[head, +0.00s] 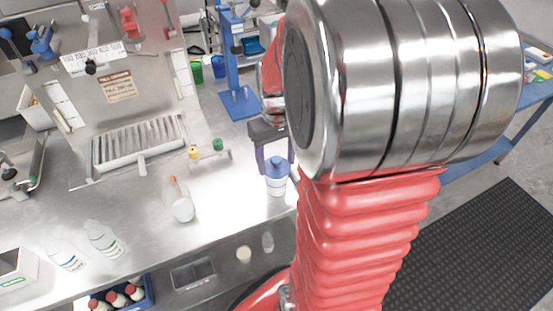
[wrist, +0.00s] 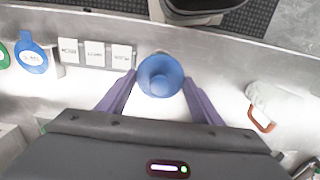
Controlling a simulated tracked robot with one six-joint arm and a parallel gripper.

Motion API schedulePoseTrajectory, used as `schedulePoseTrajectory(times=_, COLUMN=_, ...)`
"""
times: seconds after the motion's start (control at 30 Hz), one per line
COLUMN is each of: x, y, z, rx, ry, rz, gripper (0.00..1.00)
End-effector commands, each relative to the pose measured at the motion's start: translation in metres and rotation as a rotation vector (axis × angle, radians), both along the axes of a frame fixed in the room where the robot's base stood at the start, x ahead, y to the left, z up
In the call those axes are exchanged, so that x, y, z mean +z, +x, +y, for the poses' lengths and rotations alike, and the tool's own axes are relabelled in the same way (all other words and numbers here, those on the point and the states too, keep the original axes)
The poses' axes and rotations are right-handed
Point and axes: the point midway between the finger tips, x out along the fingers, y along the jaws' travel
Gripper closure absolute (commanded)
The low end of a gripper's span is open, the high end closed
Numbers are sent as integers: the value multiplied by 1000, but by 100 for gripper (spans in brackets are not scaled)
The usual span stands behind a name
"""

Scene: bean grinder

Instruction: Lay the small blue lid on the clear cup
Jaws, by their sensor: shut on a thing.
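The small blue lid (head: 277,168) is between the fingers of my gripper (head: 276,160), directly over the clear cup (head: 276,187) near the front edge of the steel bench. The cup looks pale and upright. I cannot tell whether the lid rests on the rim or hangs just above it. In the wrist view the round blue lid (wrist: 160,75) sits between the two purple fingertips of my gripper (wrist: 160,80), which meet its sides. The lid hides the cup there.
A flask (head: 181,205) with an orange part stands to the left. White bottles (head: 102,238) stand further left. A white slatted rack (head: 138,141) lies behind, with small yellow and green-topped items (head: 217,145) beside it. A blue stand (head: 237,85) rises behind my gripper.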

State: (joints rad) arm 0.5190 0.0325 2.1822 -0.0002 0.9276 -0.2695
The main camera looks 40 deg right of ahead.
Motion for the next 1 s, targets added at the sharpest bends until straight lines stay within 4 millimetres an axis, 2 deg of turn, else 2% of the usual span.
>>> schedulePoseTrajectory(times=1.0, x=-7, y=0, z=0, rx=0, ry=0, rz=0, gripper=61)
